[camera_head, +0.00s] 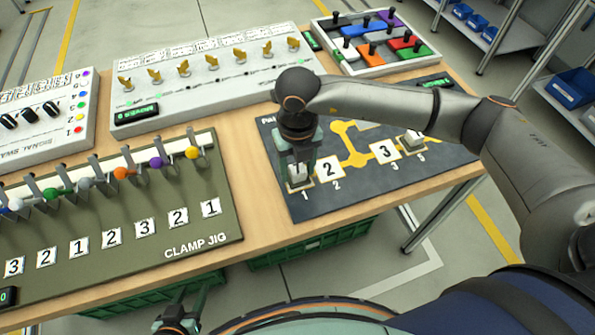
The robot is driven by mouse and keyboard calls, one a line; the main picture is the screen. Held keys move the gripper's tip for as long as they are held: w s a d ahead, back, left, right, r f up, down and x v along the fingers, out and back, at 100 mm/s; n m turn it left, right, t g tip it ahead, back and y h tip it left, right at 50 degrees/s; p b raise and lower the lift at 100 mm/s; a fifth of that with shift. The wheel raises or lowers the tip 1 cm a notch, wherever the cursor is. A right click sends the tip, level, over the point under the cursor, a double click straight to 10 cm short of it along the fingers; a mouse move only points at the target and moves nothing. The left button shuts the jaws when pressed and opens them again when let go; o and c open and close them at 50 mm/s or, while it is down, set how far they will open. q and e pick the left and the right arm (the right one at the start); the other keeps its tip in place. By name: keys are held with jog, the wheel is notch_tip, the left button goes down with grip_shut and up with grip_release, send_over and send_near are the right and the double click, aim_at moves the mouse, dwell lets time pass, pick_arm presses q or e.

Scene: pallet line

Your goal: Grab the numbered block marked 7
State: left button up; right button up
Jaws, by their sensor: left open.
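A dark board (345,198) with yellow paths lies at the right of the table. A white tile marked 2 (328,168) and a white tile marked 3 (384,151) lie on it. A pale block (412,141) stands at its right part; I cannot read a number on it. My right gripper (299,180) points down over the board's position 1, its fingers around a pale block there; whether it grips the block I cannot tell. No 7 is readable. My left gripper (182,303) is open and empty, low in front of the table.
The clamp jig (205,232) with several coloured knobs fills the table's left front. A white panel with yellow switches (185,95) and a tray of coloured pieces (345,65) stand at the back. Green crates (290,250) are under the table.

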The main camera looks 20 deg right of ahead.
grip_shut()
